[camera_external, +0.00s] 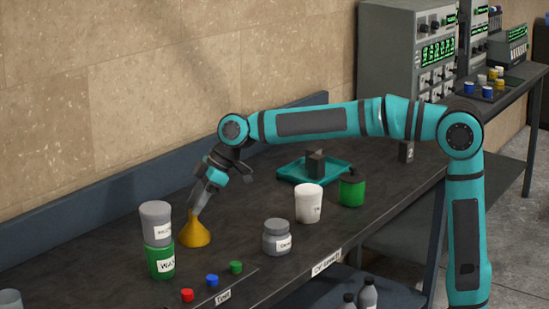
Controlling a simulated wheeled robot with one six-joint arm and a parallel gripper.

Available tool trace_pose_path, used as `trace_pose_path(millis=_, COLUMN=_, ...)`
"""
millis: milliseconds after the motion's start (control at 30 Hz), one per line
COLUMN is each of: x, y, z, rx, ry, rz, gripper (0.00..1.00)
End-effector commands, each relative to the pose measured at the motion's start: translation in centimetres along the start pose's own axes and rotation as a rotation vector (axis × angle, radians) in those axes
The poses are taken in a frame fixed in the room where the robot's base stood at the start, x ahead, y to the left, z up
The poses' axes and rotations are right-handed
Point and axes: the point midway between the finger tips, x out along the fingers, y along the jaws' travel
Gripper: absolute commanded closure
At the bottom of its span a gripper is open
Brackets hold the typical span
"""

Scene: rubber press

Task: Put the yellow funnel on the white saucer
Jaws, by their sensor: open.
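The yellow funnel (195,232) stands on the dark bench with its wide end down and its narrow end up. My gripper (199,206) points down at the top of the funnel, its fingers at or just beside the narrow end. It is open. I cannot tell whether the fingers touch the funnel. I cannot make out a white saucer in this view.
A grey jar (156,221) sits on a green jar (160,262) just left of the funnel. Red (187,295), blue and green caps lie in front.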

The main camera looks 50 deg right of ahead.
Motion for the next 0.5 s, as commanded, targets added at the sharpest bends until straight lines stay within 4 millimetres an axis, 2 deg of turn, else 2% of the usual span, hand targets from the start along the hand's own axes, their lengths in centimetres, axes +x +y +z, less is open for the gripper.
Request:
trace_pose_path(millis=100, x=-2.5, y=0.1, z=0.0, rx=0.001, ry=0.001, rz=0.002, gripper=0.59)
trace_pose_path(millis=300, x=-6.2, y=0.1, z=0.0, rx=0.0, ry=0.001, rz=0.002, gripper=0.59)
trace_pose_path(millis=500, x=-8.6, y=0.1, z=0.0, rx=0.001, ry=-0.001, rz=0.0, gripper=0.59)
